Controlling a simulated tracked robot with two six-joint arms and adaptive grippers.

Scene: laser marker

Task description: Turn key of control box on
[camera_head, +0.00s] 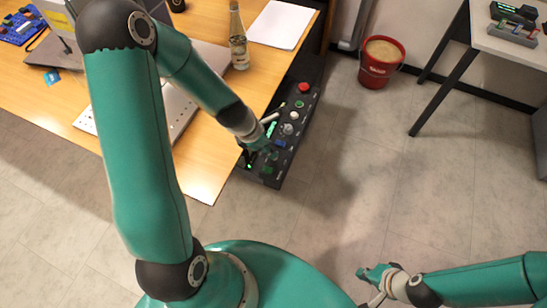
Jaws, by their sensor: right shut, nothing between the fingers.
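The control box (316,98) is a long black panel beside the right edge of the wooden table. It carries a red button (303,88), a green-ringed control (299,104), a pale round knob (288,129) and a blue control (280,143). I cannot tell which control is the key. My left gripper (258,152) is over the lower-left part of the box and hides some of it. Its fingers are too small and overlapped to judge their opening or any contact. My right gripper (366,275) is shut and empty above the floor at the lower right, far from the box.
On the wooden table (204,178) stand a glass bottle (238,40), a white sheet (281,24) and a laptop, partly behind my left arm. A red bucket (379,64) stands on the floor. A grey table (505,47) is at the upper right. The middle floor is clear.

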